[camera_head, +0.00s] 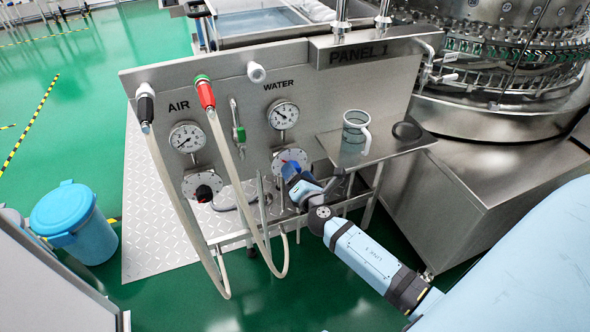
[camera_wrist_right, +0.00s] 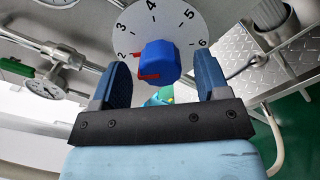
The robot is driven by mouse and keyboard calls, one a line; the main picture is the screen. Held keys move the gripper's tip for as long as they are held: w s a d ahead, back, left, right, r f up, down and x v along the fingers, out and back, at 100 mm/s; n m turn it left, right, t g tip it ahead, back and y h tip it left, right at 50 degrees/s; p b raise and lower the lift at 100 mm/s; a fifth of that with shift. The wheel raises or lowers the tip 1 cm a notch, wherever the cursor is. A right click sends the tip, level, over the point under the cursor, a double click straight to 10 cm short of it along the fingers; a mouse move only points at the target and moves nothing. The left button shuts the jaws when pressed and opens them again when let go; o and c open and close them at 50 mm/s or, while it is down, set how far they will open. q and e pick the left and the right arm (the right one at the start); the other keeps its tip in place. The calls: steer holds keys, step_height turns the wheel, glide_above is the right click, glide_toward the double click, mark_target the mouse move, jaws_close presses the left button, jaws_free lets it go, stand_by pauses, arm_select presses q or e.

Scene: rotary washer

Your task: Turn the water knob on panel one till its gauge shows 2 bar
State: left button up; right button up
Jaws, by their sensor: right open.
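Panel 1 (camera_head: 330,85) stands upright with AIR and WATER sections. The water gauge (camera_head: 283,114) is a round white dial; its dark needle is too small to read exactly. Below it, the water knob's dial plate (camera_head: 290,158) is partly hidden by my right gripper (camera_head: 294,176). In the right wrist view the blue knob (camera_wrist_right: 159,58) has a red pointer at its lower left, below the 2 on the numbered plate (camera_wrist_right: 152,22). My right gripper (camera_wrist_right: 163,68) is open, with its blue fingers to either side of the knob and visible gaps between. My left gripper is not in view.
The air gauge (camera_head: 187,137) and air knob (camera_head: 203,189) are left of the water controls. Hoses (camera_head: 172,190) hang in front of the panel. A clear jug (camera_head: 355,132) stands on the shelf at right. A blue bin (camera_head: 75,222) stands at left.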

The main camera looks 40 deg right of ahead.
arm_select(q)
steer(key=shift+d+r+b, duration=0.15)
steer(key=shift+b, duration=0.25)
arm_select(e)
steer(key=v, duration=1.1)
steer(key=shift+s, duration=0.35)
